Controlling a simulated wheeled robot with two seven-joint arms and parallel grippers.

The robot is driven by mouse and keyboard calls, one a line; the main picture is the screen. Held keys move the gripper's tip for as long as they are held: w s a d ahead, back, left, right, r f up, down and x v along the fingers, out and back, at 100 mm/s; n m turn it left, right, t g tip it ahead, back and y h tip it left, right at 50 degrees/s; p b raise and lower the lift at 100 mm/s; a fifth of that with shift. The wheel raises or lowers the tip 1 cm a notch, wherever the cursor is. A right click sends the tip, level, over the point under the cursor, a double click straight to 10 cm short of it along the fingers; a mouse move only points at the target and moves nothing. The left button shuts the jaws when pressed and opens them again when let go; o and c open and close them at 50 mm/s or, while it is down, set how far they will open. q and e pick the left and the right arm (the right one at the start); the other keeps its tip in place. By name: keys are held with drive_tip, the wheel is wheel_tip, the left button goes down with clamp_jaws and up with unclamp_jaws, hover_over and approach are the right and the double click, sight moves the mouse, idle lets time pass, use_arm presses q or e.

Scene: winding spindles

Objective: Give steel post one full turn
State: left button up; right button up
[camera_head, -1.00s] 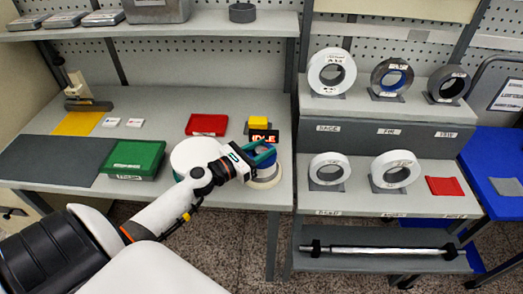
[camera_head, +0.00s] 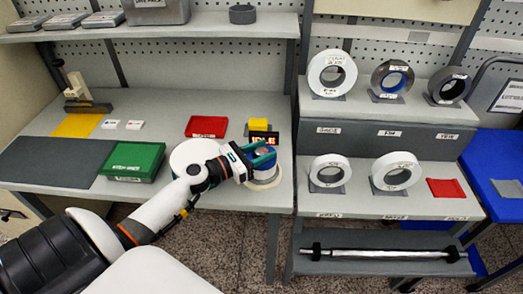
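My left gripper (camera_head: 262,157), with teal fingers, is at the right end of the table. It is over a round stand (camera_head: 264,184) with a cream base and a blue and grey upper part. The fingers are beside or around that upper part. I cannot tell whether they touch it. No steel post shows clearly there; the gripper may hide it. A small dark display (camera_head: 262,139) reading IDLE, with a yellow block (camera_head: 258,125) on it, stands just behind. A long steel bar (camera_head: 385,253) lies flat on the low shelf at right. My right gripper is not in view.
A green box (camera_head: 133,160) and a red box (camera_head: 206,126) are on the table, left of the stand. A grey mat (camera_head: 45,163) lies at the left. Several tape rolls, one of them white (camera_head: 332,73), stand on the right shelves.

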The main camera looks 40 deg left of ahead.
use_arm(q)
drive_tip(key=shift+o, duration=1.2)
drive_tip(key=b+v, duration=0.2)
drive_tip(key=v, duration=0.8)
drive_tip(key=shift+s+a+f+b, duration=0.1)
drive_tip(key=shift+s+b, duration=0.25)
drive_tip(key=shift+s, duration=0.05)
drive_tip(key=shift+s+a, duration=0.3)
drive_tip(key=shift+s, duration=0.3)
